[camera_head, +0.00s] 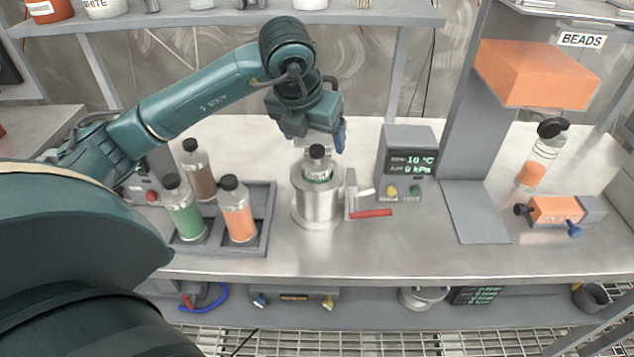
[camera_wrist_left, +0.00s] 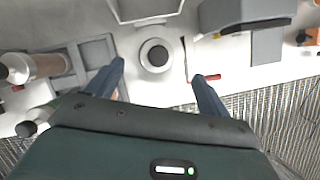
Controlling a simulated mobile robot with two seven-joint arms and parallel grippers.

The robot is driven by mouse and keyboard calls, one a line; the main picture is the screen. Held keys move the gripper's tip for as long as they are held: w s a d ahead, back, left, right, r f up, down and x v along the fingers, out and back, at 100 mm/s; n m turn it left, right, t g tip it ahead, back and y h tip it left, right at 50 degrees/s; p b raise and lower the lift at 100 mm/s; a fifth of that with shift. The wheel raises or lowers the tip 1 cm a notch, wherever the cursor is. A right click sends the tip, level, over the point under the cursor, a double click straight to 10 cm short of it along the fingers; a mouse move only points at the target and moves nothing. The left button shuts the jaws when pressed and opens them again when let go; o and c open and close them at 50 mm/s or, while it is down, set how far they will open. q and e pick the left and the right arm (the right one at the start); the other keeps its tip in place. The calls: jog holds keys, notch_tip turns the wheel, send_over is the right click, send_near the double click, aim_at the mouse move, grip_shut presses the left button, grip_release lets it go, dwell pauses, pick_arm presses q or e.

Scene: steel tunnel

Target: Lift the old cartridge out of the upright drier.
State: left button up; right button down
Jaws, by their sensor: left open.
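The upright drier (camera_head: 318,206) is a steel cylinder on a round foot in the middle of the bench. The old cartridge (camera_head: 317,168) stands upright in it, with its black cap and a pale labelled band showing above the rim. Its lower part is hidden inside the drier. My left gripper (camera_head: 322,140) is open above and behind the cap in the head view. In the left wrist view the cartridge's dark round cap (camera_wrist_left: 157,54) lies between and beyond the two spread blue fingers (camera_wrist_left: 158,74), apart from both. My right gripper is not in view.
A grey tray (camera_head: 262,222) with green, orange and brown capped cartridges stands left of the drier. A red-handled lever (camera_head: 370,213) and a display box (camera_head: 408,160) stand to its right. A grey post (camera_head: 462,110) and an orange beads hopper (camera_head: 535,75) are farther right.

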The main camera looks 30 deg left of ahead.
aim_at(315, 150)
pick_arm(q)
jog(key=x, duration=0.3)
jog(key=p+x, duration=0.1)
jog(key=x, duration=0.3)
jog(key=shift+w+a+f, duration=0.1)
jog(key=shift+a+f, duration=0.1)
jog(key=shift+f, duration=0.1)
jog(key=shift+r, duration=0.1)
jog(key=c, duration=1.7)
